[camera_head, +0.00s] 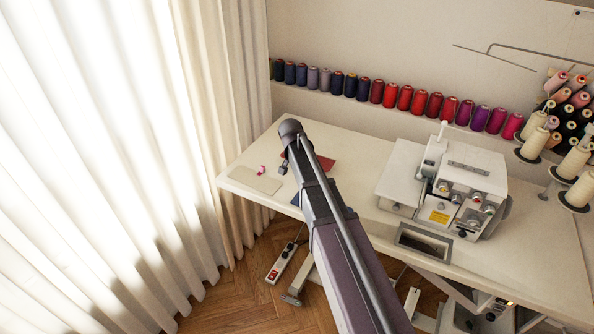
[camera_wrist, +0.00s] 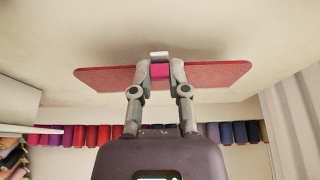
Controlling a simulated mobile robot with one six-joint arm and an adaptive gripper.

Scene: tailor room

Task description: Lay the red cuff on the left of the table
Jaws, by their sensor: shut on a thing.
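The red cuff (camera_wrist: 215,75) is a flat red panel that spans both sides of my gripper (camera_wrist: 160,74) in the wrist view. The fingers are closed on a pink tab (camera_wrist: 160,71) at the cuff's middle. In the head view a red piece, which looks like the same cuff (camera_head: 326,163), shows beside my arm, partly hidden by it. It is over the left part of the white table (camera_head: 360,143). My gripper's fingers are mostly hidden behind my arm there. I cannot tell whether the cuff touches the table.
A beige panel (camera_head: 250,181) with a pink tab lies at the table's left end. A bit of blue (camera_head: 295,200) shows by the front edge, mostly hidden. A white sewing machine (camera_head: 463,180) stands on the right. Thread spools (camera_head: 391,95) line the wall; curtains (camera_head: 110,150) hang left.

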